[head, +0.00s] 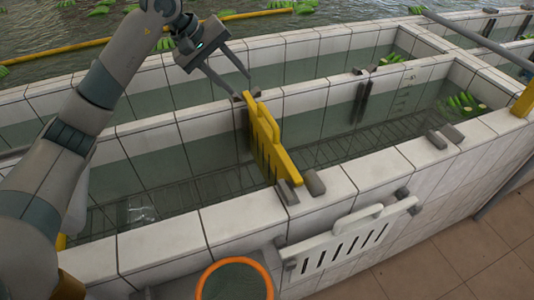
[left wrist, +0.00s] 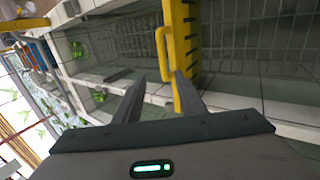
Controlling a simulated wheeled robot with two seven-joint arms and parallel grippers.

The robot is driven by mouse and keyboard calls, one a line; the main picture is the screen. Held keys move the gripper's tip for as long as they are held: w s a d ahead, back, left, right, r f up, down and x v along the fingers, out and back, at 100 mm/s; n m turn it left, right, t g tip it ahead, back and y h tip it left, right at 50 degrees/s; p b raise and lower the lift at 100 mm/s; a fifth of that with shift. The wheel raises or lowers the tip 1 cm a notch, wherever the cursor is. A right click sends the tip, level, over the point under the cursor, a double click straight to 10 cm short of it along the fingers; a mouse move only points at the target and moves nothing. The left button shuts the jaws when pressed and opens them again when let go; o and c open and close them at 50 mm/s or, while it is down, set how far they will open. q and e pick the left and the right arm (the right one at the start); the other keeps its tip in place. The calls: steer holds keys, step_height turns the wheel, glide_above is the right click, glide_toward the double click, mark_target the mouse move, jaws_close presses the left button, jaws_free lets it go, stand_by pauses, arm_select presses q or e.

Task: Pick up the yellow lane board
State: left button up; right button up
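The yellow lane board (head: 270,150) stands upright across the water channel, between the two white tiled walls. It has dark slots and a raised handle on its top edge. In the left wrist view the yellow board (left wrist: 188,45) shows upper centre, with its handle beside the fingers. My left gripper (head: 243,87) is open and empty, above and just left of the board's far end. In the left wrist view its fingertips (left wrist: 160,77) are spread, and one overlaps the board in the picture; contact cannot be told. My right gripper is not in view.
A white slotted board (head: 345,243) with a handle is on the near wall's outer face. Dark brackets (head: 362,100) line the channel walls. Green fruit (head: 463,104) floats at the channel's right end. An orange-rimmed round object (head: 235,280) is at bottom centre. Tiled floor lies lower right.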

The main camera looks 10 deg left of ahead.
arm_select(q)
steer(key=p, duration=0.5)
glide_toward(266, 114)
steer(key=x, duration=0.5)
steer(key=shift+w+d, duration=0.15)
steer(key=shift+w, duration=0.2)
steer(key=shift+w+d+f, duration=0.1)
steer(key=shift+f, duration=0.15)
steer(key=shift+p, duration=0.3)
steer(key=shift+w+d+f+p, duration=0.1)
steer(key=shift+d+f+p, duration=0.3)
steer(key=shift+f+p, duration=0.35)
steer(key=p+x, duration=0.2)
steer(key=shift+d+f, duration=0.1)
steer(key=shift+f, duration=0.15)
steer(key=shift+w+d+f, duration=0.15)
steer(key=shift+f, duration=0.35)
